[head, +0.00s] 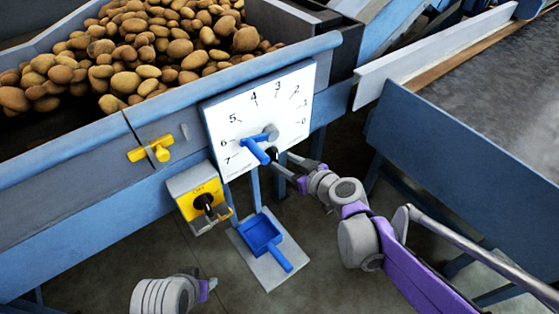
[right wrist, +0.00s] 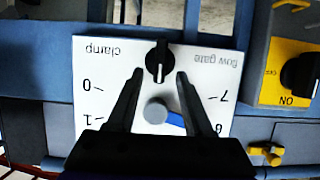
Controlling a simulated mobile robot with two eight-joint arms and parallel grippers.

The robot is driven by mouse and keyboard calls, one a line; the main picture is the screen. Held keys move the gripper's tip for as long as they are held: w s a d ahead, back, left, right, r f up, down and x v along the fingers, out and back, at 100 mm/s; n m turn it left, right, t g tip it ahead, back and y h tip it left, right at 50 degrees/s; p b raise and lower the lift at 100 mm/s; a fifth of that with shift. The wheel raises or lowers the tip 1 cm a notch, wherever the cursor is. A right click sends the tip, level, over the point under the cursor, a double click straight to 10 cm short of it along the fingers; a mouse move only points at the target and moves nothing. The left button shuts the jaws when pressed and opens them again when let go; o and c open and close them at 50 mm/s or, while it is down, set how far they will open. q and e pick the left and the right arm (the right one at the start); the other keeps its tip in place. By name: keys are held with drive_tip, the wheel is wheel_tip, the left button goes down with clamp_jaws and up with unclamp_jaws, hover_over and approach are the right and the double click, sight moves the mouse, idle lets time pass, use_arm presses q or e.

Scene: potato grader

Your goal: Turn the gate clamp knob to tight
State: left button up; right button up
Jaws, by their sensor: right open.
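The black gate clamp knob (right wrist: 159,58) sits near the lower edge of the white scale plate (right wrist: 105,65), between the upside-down words "clamp" and "flow gate". A pale line on the knob points toward the plate's grey pivot. In the head view the knob (head: 272,153) is small, beside the blue gate lever (head: 256,151). My right gripper (right wrist: 160,73) is open, with one finger on each side of the knob and gaps showing; it reaches the plate from the right in the head view (head: 282,162). My left gripper (head: 211,284) is low in the head view, its jaws unclear.
A yellow switch box (head: 200,196) with a black knob hangs left of the plate. A yellow latch (head: 150,151) is on the bin wall. A blue dustpan (head: 262,234) lies below. The potato bin (head: 75,138) is behind, and a conveyor (head: 470,140) stands right.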

sight(277, 158)
drive_tip(key=shift+b+x, duration=0.3)
drive_tip(key=shift+x, duration=1.35)
clamp_jaws()
